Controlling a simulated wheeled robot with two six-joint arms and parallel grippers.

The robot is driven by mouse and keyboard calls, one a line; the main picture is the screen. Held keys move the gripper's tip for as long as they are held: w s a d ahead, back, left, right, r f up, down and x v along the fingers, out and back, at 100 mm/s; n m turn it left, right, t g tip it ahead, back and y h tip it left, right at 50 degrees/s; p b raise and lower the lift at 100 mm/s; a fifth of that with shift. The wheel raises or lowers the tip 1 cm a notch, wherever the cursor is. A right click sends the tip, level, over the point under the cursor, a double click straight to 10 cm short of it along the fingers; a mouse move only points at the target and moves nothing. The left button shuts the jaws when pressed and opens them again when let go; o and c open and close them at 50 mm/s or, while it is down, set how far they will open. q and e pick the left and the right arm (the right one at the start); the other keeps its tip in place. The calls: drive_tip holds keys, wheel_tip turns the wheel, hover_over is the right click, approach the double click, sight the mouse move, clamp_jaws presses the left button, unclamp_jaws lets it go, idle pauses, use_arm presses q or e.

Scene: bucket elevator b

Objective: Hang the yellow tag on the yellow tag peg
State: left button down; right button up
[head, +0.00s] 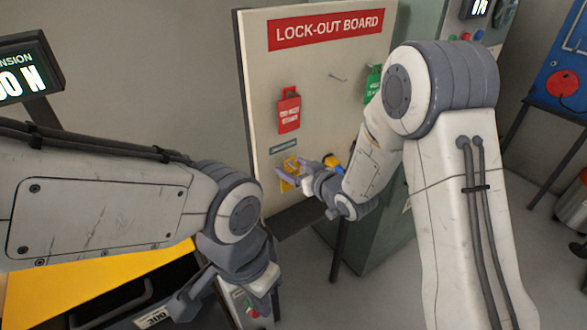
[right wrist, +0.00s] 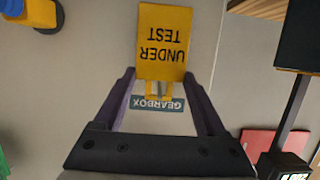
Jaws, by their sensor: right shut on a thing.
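The yellow tag (head: 289,174) is at the lower part of the lock-out board (head: 262,100), just below a small teal label (head: 283,147). In the right wrist view the yellow tag (right wrist: 162,42) appears upside down, reading "UNDER TEST", beside the teal "GEARBOX" label (right wrist: 158,103). My right gripper (head: 291,172) is shut on the tag, its fingers (right wrist: 160,76) on either side near the tag's top end. My left gripper (head: 222,302) is low in front, fingers apart and empty.
A red tag (head: 289,110) hangs above the teal label, and a green tag (head: 374,84) is partly behind my right arm. A bare peg (head: 338,78) sticks out between them, higher up. A blue and yellow object (head: 333,162) is right of my right gripper.

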use_arm(q)
drive_tip(key=shift+f+b, duration=0.75)
use_arm(e)
drive_tip(key=s+d, duration=0.4)
drive_tip(key=s, duration=0.1)
drive_tip(key=shift+s, duration=0.4)
idle(0.4)
